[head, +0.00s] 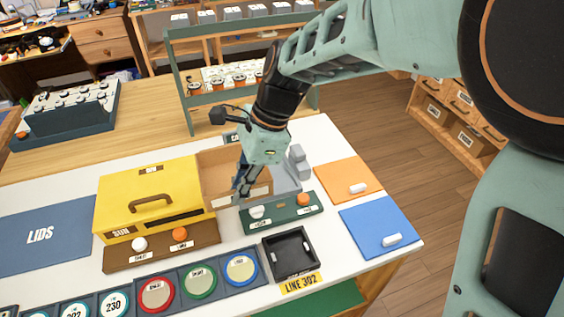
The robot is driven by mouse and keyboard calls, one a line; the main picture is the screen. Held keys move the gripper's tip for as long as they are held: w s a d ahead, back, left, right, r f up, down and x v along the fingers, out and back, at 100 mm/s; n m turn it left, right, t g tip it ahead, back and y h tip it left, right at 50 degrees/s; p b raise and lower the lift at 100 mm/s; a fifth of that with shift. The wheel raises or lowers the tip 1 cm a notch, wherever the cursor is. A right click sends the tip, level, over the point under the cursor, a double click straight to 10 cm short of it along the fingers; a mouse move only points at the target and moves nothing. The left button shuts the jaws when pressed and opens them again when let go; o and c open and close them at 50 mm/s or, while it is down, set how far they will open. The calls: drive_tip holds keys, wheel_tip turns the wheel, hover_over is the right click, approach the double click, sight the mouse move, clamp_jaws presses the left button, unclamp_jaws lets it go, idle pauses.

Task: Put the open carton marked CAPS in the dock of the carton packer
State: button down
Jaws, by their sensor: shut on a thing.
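An open brown carton (218,168) stands right of the yellow machine. A pale label shows low on its near side, too small to read, so I cannot confirm CAPS. My gripper (240,190) points down at the carton's right side and is shut on the carton; the arm partly hides the contact. The grey dock (285,177) with a stepped grey block shows just right of the gripper, behind a green panel (282,214) with a white and an orange knob. The dock's left part is hidden by carton and gripper, so I cannot tell whether the carton sits in it.
The yellow machine (150,192) stands close left. Orange (335,175) and blue (368,222) mats lie right. A green rack frame (250,30) stands behind.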

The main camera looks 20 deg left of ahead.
sight(258, 177)
drive_tip(key=w+f, duration=0.1)
drive_tip(key=w, duration=0.2)
drive_tip(key=w+f, duration=0.1)
drive_tip(key=w, duration=0.1)
drive_tip(key=w+f, duration=0.1)
drive_tip(key=w, duration=0.2)
drive_tip(key=shift+w+d+f+p, duration=0.2)
drive_tip(key=shift+w+f+p, duration=0.15)
drive_tip(key=shift+f, duration=0.05)
drive_tip(key=w+f, duration=0.4)
drive_tip(key=f, duration=0.1)
drive_tip(key=shift+w, duration=0.15)
drive_tip(key=shift+w+f, duration=0.5)
drive_tip(key=shift+f, duration=1.6)
drive_tip(key=shift+f, duration=0.15)
drive_tip(key=c, duration=2.1)
unclamp_jaws()
drive_tip(key=shift+o, duration=0.3)
